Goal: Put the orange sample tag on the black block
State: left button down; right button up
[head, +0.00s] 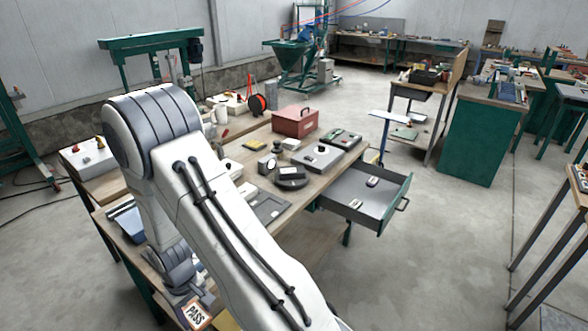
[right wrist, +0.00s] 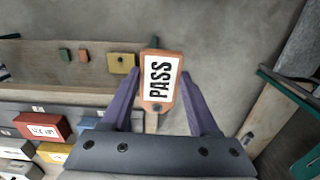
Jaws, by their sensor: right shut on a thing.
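In the head view the tag (head: 195,315) shows at the lower left, below my right gripper (head: 186,292), near the bench's front end. My left gripper is not in view.
A red box (head: 295,122) and a grey-topped case (head: 317,157) stand on the bench behind the dark block. An open drawer (head: 375,205) juts out to the right with small items inside. In the right wrist view, small coloured blocks (right wrist: 122,63) lie on a wooden surface.

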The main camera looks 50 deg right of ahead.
aim_at(292, 169)
jog(key=z, duration=2.05)
jog(key=i, duration=1.9)
jog(key=u, duration=1.2)
